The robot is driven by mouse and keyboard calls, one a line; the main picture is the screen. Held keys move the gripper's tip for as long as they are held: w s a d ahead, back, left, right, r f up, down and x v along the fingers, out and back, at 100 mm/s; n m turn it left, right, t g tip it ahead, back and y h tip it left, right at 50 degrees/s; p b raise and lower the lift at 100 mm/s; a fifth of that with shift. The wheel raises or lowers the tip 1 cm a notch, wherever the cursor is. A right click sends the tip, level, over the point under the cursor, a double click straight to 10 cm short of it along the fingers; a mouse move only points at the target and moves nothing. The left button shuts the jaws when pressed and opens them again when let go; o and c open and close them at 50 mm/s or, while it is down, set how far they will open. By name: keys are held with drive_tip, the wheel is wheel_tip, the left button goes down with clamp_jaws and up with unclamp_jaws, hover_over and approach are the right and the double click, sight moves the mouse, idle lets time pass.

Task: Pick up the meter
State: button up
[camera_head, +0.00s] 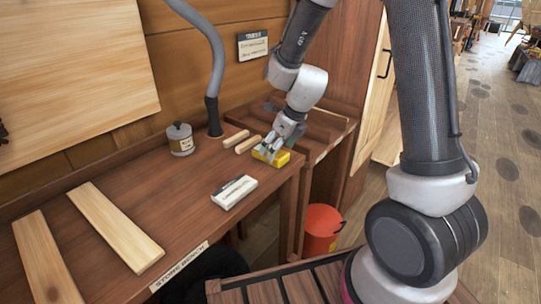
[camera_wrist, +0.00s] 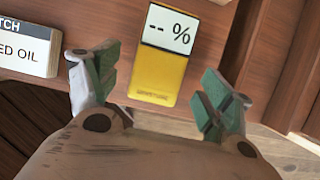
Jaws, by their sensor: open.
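The meter (camera_head: 273,158) is a small yellow box lying on the wooden bench near its right end. In the wrist view the meter (camera_wrist: 160,72) shows a white display reading "-- %" and a yellow lower body with small lettering. My gripper (camera_head: 268,150) is over the meter in the head view and partly covers it. In the wrist view my gripper (camera_wrist: 160,88) is open, with one green-padded finger on each side of the meter. A gap shows between the meter and each finger. I cannot tell the height of the fingertips above the bench.
A white labelled box (camera_head: 234,192) lies on the bench left of the meter; it also shows in the wrist view (camera_wrist: 25,48). Two wooden blocks (camera_head: 236,138), a grey tin (camera_head: 180,139) and a hose stand (camera_head: 213,116) are behind. A red bucket (camera_head: 321,230) is below.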

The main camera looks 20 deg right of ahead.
drive_tip(key=shift+x, duration=1.2)
